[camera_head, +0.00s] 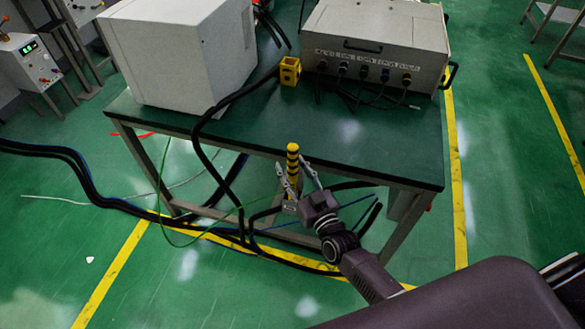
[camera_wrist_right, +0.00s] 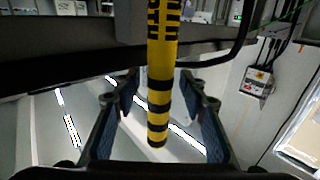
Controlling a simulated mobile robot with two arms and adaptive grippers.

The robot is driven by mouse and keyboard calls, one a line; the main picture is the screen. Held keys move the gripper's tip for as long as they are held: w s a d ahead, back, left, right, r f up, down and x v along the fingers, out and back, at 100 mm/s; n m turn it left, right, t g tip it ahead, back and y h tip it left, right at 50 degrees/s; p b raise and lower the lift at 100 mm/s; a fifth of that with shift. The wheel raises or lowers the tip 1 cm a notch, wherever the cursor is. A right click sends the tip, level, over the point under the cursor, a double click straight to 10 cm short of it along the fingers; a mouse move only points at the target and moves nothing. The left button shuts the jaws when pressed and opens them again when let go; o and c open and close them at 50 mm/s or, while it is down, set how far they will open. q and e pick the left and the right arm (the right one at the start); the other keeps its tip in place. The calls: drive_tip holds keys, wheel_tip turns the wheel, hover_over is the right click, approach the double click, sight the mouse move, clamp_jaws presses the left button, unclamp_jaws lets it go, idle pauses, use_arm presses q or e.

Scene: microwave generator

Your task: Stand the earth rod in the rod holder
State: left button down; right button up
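The earth rod (camera_head: 292,158) is yellow with black bands and shows roughly upright at the front edge of the table in the head view. In the right wrist view the rod (camera_wrist_right: 160,85) runs down from the top edge, its rounded end between my right fingers. My right gripper (camera_head: 300,178) is open around the rod; the wrist view (camera_wrist_right: 159,108) shows a gap on each side. The rod's lower part is partly hidden in the head view. A yellow block with an opening, apparently the rod holder (camera_head: 290,71), stands on the table. My left gripper is out of view.
The green-topped table (camera_head: 350,135) carries a white box (camera_head: 180,50) at left and a grey unit with cables (camera_head: 376,40) at back right. Black cables and a thin green wire hang at the front. The tabletop's front right is clear.

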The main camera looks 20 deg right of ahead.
drive_tip(key=shift+s+f, duration=0.1)
drive_tip(key=shift+f, duration=0.05)
drive_tip(key=shift+s, duration=0.2)
drive_tip(key=s+d, duration=0.1)
drive_tip(key=s, duration=1)
drive_tip(key=shift+s+d, duration=0.15)
drive_tip(key=shift+d, duration=0.25)
